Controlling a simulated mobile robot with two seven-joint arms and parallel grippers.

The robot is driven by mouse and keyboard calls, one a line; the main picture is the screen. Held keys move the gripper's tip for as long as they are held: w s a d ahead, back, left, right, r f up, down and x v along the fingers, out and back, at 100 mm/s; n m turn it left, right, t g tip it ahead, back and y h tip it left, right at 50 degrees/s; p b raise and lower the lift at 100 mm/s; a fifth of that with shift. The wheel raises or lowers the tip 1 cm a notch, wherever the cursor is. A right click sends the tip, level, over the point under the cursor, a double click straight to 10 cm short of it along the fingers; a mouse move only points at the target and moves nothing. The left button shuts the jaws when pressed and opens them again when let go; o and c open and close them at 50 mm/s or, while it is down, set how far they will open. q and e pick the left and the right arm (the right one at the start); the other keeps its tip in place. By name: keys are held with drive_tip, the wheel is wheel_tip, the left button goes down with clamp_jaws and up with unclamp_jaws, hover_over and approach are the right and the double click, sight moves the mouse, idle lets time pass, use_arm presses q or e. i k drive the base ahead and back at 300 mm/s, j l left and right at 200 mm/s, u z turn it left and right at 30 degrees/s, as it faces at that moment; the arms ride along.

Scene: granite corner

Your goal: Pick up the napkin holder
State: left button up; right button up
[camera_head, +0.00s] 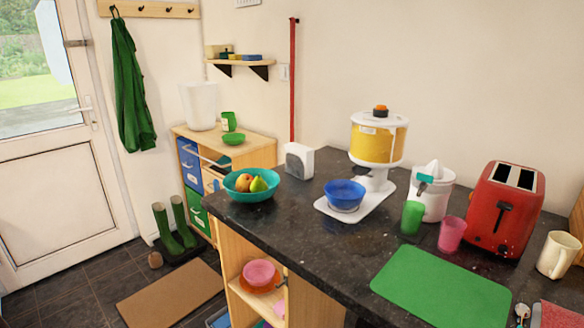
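A small white holder (299,160) with a grey front stands upright on the dark granite counter (295,205), near its far left end. It looks like the napkin holder, though it is too small to make out any napkins clearly. It stands behind the teal fruit bowl (262,193) and nothing covers it. Neither of my grippers shows in the head view.
A white dispenser (379,139) with a yellow container and a blue bowl (344,194) stands right of the holder. Farther right are a white juicer (431,193), cups, a red toaster (505,210) and a cream mug (558,255). A green mat (442,288) lies in front.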

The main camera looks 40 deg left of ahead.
sight(298, 159)
drive_tip(key=j+z, duration=0.1)
drive_tip(key=j, duration=0.8)
drive_tip(key=j+z, duration=0.1)
drive_tip(key=j, duration=0.8)
drive_tip(key=k+j+z, duration=0.1)
drive_tip(key=j, duration=0.8)
drive_tip(key=j+z, duration=0.1)
drive_tip(key=j, duration=0.8)
drive_tip(key=j+z, duration=0.25)
drive_tip(key=j, duration=1.45)
drive_tip(key=i, duration=0.05)
